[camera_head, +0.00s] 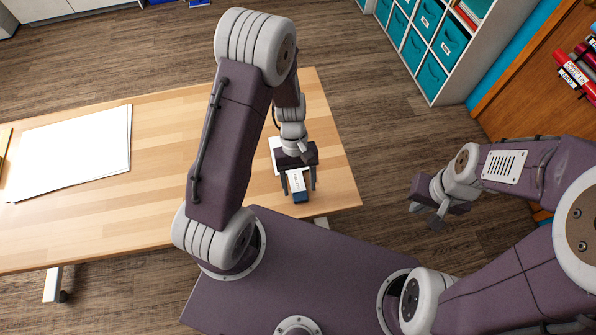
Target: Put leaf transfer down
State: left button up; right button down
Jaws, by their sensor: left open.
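A small white item with a dark blue end (300,197) lies at the right end of the wooden table, near its front edge. It may be the leaf transfer; its print is too small to read. My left gripper (300,188) is open and points down over this item, with one finger on each side of it. The upper part of the item is hidden under the gripper. My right gripper (425,217) is off the table to the right, over the floor, with nothing visible in it; its jaw gap is unclear.
A stack of white sheets (75,150) lies on the left of the wooden table (165,175). A white piece (275,148) shows behind my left gripper. A shelf with teal bins (432,75) and a rack of coloured rolls (575,72) stand at the right.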

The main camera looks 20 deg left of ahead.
pick_arm(q)
jog(key=p+v, duration=0.1)
jog(key=v, duration=0.9)
jog(key=s+a+r+m+t+y, duration=0.2)
jog(key=s+a+r+m+t, duration=0.1)
jog(key=s+m+t, duration=0.1)
jog(key=shift+a+r+m+t, duration=0.15)
jog(key=shift+a+m+t, duration=0.15)
jog(key=shift+m+t, duration=0.5)
